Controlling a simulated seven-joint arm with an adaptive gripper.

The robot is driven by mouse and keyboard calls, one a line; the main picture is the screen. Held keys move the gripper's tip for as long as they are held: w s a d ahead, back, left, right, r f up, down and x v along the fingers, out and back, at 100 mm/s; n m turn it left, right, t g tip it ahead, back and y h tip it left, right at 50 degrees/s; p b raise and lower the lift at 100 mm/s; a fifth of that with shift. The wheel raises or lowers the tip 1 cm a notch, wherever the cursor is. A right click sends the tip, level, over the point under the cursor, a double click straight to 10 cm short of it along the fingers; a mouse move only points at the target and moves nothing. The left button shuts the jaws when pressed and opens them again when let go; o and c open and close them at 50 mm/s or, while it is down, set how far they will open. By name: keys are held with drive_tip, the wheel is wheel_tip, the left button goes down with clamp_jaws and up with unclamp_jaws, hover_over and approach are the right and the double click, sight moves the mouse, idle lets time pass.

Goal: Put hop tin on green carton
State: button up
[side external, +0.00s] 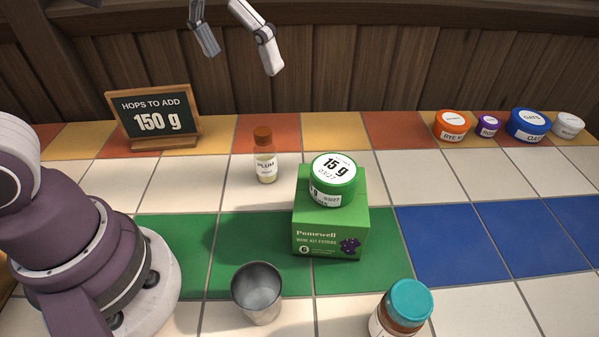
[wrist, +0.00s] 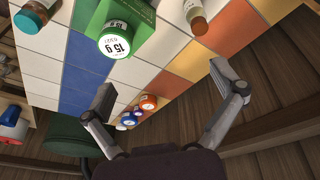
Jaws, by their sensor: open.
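The hop tin (side external: 333,181), green with a white lid label reading 15 g, rests upright on top of the green carton (side external: 330,232). The carton stands on the green tiles. In the wrist view the tin (wrist: 116,42) sits on the carton (wrist: 150,42) too, near the top. My gripper (side external: 240,60) is high above the back of the counter, up and left of the tin and apart from it. In the wrist view its two fingers (wrist: 162,78) are spread wide with nothing between them.
A metal cup (side external: 257,293) and a teal-lidded jar (side external: 402,308) stand in front. A sign (side external: 153,115) reads "HOPS TO ADD 150 g". Several lidded tubs (side external: 528,124) line the back right. The blue tiles (side external: 455,243) are clear.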

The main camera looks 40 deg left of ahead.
drive_tip(key=s+a+f+t, duration=0.2)
drive_tip(key=s+a+f, duration=0.2)
drive_tip(key=s, duration=0.2)
drive_tip(key=shift+s+a+m+y, duration=0.2)
drive_tip(key=shift+a+m+y, duration=0.1)
